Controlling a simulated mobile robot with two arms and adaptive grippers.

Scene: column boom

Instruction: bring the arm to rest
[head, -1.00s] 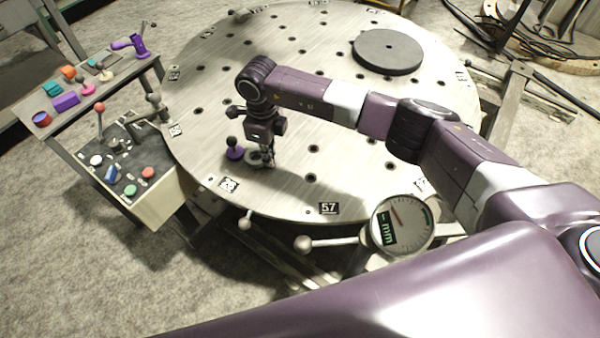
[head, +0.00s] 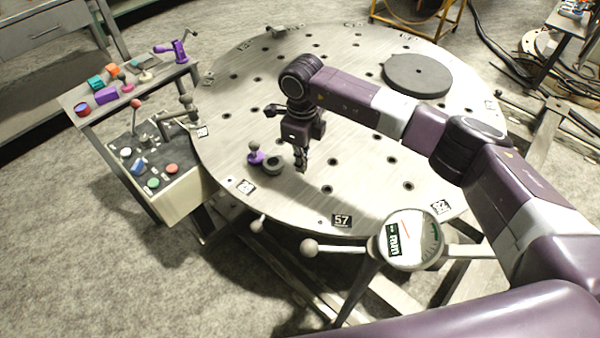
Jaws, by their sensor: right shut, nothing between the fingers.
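My right arm (head: 430,128) is purple and grey and reaches in from the right over a round metal table in the head view. My right gripper (head: 301,170) points down above the table and is shut with nothing in it. Just left of the gripper are a small dark grey ring-shaped piece (head: 273,166) and a purple piece with a dark knob (head: 256,156), both on the table and apart from the fingers. My left gripper is not in view.
The round table (head: 235,110) has many holes and a dark disc (head: 417,75) at the back right. A dial gauge (head: 412,240) stands at the front edge. A control box (head: 150,170) and a side bench with coloured parts (head: 70,100) are at left.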

